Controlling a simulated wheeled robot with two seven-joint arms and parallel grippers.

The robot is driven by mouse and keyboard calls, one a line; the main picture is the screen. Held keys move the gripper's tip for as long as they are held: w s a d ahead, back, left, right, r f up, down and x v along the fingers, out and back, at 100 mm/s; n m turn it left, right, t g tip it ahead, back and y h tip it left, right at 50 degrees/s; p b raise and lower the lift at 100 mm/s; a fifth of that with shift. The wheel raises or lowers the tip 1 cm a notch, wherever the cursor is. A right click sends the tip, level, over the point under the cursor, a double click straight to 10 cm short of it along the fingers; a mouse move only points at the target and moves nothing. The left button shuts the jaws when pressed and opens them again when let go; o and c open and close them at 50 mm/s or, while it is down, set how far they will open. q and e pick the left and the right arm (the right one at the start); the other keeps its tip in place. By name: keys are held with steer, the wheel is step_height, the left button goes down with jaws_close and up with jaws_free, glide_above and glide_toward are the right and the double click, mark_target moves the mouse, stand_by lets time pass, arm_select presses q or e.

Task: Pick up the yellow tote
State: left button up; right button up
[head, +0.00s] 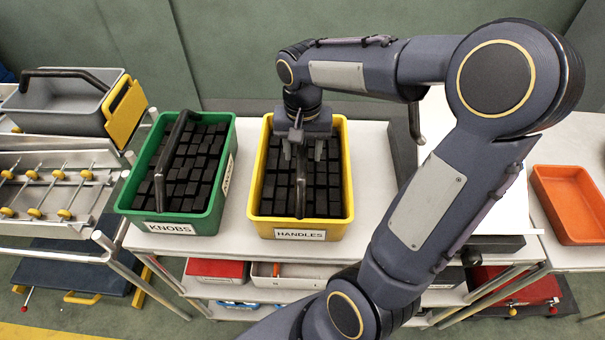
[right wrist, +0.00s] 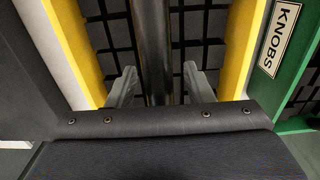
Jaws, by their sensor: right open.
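The yellow tote (head: 256,190), labelled HANDLES, stands on the white table and is filled with black blocks. Its dark carrying handle (head: 300,190) arches over the middle. My right gripper (head: 307,150) is over the far half of the tote, pointing down, and is open. In the right wrist view the two grey fingers of the gripper (right wrist: 161,88) lie on either side of the dark handle (right wrist: 153,45), with a gap on each side. The yellow rim (right wrist: 243,45) shows beyond both fingers. My left gripper is not in view.
A green tote (head: 225,165) labelled KNOBS stands close on the left. A grey tote (head: 60,98) with a yellow panel sits on the roller conveyor (head: 55,185) at far left. An orange tray (head: 570,205) lies at right. Bins fill the shelf below.

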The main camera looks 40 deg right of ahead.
jaws_close()
steer(key=shift+r, duration=0.15)
stand_by(1.2)
